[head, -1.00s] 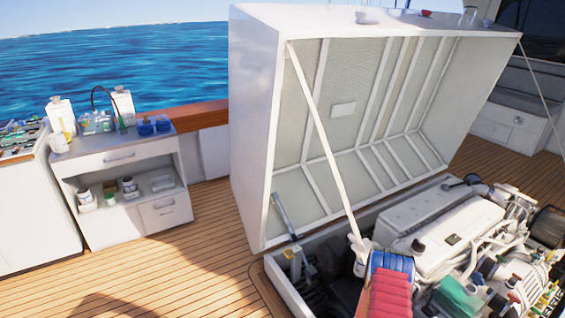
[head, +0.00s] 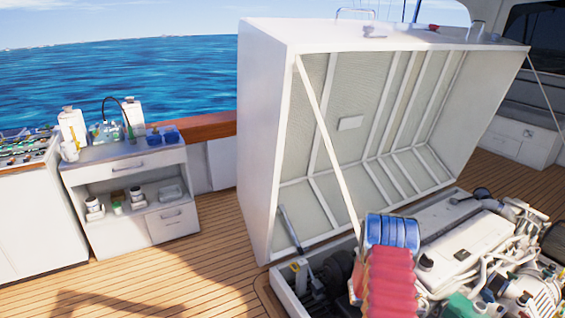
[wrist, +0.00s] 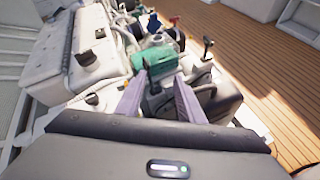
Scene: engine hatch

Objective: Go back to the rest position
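My gripper (wrist: 160,88) shows in the wrist view with two grey-purple fingers apart. I see nothing held between them. Behind and beneath the fingers are a dark engine part and a green part (wrist: 152,60) of the engine. In the head view my red and blue arm rises at the bottom, in front of the open hatch. My fingers cannot be made out there. The white engine (head: 465,250) sits in the hatch opening to the right of my arm.
The raised hatch lid (head: 262,150) stands behind the engine, with a white strut (head: 325,140) slanting down to the hatch near my arm. A cabinet (head: 125,165) with bottles and blue cups is at the left. Open teak deck (head: 190,265) lies between.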

